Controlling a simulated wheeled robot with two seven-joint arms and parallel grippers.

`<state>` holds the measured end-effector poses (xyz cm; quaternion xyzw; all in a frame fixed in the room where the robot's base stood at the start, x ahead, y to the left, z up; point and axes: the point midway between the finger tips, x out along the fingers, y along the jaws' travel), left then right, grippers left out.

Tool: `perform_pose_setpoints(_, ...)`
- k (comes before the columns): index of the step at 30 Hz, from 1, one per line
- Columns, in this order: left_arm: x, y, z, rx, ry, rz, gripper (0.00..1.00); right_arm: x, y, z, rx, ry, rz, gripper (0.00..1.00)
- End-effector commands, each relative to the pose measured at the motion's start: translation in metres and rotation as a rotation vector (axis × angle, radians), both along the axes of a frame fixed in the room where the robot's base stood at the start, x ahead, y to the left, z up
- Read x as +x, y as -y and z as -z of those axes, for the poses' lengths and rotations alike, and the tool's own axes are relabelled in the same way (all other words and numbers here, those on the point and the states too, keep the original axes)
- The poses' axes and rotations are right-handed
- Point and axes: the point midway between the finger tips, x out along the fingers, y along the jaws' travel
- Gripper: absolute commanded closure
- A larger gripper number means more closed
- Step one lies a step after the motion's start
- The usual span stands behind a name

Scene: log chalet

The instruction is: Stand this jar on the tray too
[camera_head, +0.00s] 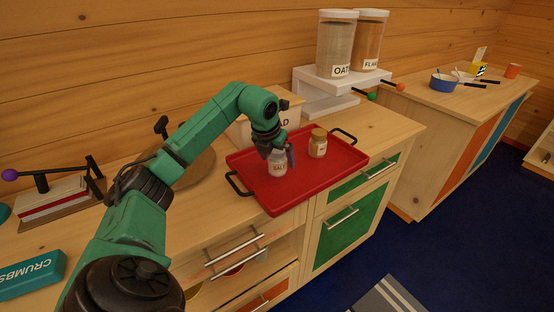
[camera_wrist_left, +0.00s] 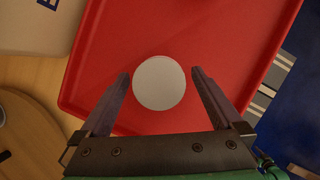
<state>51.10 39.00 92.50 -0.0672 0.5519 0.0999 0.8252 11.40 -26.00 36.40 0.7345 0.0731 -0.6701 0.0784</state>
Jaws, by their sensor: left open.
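A white jar labelled SALT (camera_head: 277,167) stands upright on the red tray (camera_head: 281,198). In the left wrist view its pale round top (camera_wrist_left: 159,83) lies between my fingers, with a gap on each side. My left gripper (camera_head: 277,157) is open around the upper part of the salt jar; it also shows in the left wrist view (camera_wrist_left: 160,88). A second jar, with a tan lid and label (camera_head: 318,145), stands on the tray to the right of the salt jar. My right gripper is not in view.
A bread box (camera_head: 244,132) stands behind the tray, partly hidden by my arm. A white dispenser stand (camera_head: 325,98) holds oats and flakes canisters at the back. A teal crumbs box (camera_head: 32,275) lies at the left. The tray's front right part is clear.

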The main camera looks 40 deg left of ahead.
Motion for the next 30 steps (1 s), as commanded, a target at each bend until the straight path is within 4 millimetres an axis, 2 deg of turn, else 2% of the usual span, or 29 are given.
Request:
perform_pose_setpoints(9, -0.03, 0.007, -0.078, 0.003, 0.005, -0.002, 0.0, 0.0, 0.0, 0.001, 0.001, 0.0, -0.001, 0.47)
perform_pose_setpoints(12, -0.037, 0.009, -0.095, 0.002, 0.005, 0.001, 0.0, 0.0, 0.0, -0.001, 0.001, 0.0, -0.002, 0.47)
perform_pose_setpoints(16, -0.042, 0.01, -0.104, 0.002, 0.002, 0.001, 0.0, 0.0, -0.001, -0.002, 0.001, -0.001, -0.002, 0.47)
perform_pose_setpoints(30, -0.042, 0.01, -0.104, 0.001, 0.001, 0.0, 0.0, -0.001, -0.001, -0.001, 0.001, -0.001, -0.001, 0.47)
